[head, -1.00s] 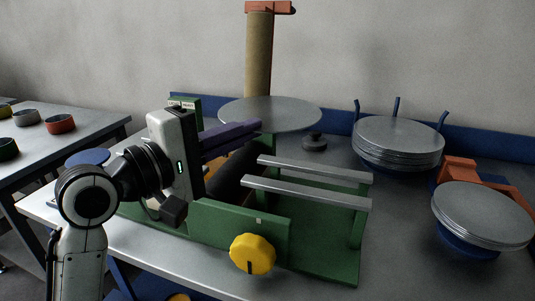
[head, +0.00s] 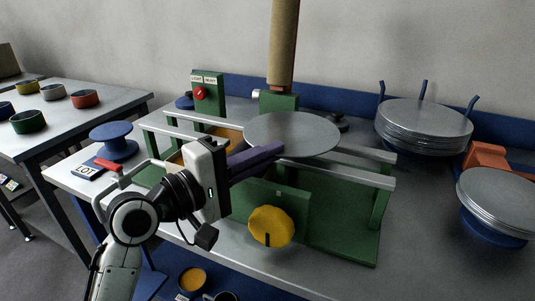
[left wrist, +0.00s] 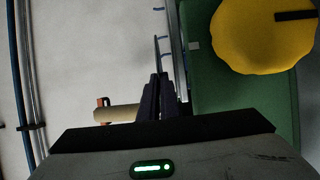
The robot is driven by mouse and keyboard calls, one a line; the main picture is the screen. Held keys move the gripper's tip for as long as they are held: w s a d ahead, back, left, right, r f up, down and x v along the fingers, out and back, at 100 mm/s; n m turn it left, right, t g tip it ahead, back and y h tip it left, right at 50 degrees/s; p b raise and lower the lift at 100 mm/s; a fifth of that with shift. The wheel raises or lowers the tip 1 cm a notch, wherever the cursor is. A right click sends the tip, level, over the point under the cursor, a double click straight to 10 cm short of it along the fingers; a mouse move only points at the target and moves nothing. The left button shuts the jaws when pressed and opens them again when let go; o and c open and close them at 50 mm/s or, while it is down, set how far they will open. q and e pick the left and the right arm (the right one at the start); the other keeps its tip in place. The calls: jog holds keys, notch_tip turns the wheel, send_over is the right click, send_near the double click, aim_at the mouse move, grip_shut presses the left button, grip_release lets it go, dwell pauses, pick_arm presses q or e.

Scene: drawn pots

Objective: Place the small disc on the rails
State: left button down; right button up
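My left gripper (head: 262,157) is shut on the edge of a thin grey disc (head: 292,132) and holds it about level, over the green stand with the rails. In the left wrist view the gripper (left wrist: 158,100) pinches the disc (left wrist: 157,60), seen edge-on. The near grey rail (head: 350,172) and far rail (head: 362,157) run under and right of the disc, partly hidden by it. The disc seems to be just above the rails; I cannot tell if it touches. My right gripper is not in view.
A yellow knob (head: 271,227) is on the stand's front. A larger disc stack (head: 425,118) and another stack (head: 497,195) stand at the right. A brown roll (head: 284,45) rises behind. A blue spool (head: 113,140) and a side table with several bowls (head: 85,98) are left.

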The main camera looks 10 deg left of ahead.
pick_arm(q)
jog(key=shift+f, duration=0.55)
jog(key=c, duration=2.5)
grip_release()
jog(key=o, duration=0.5)
jog(key=shift+f, duration=0.15)
jog(key=v, duration=0.4)
jog(key=r+v, duration=0.1)
jog(key=v, duration=0.3)
jog(key=b+v, duration=0.1)
jog(key=v, duration=0.3)
jog(key=shift+a+r, duration=0.1)
jog(key=shift+r, duration=0.15)
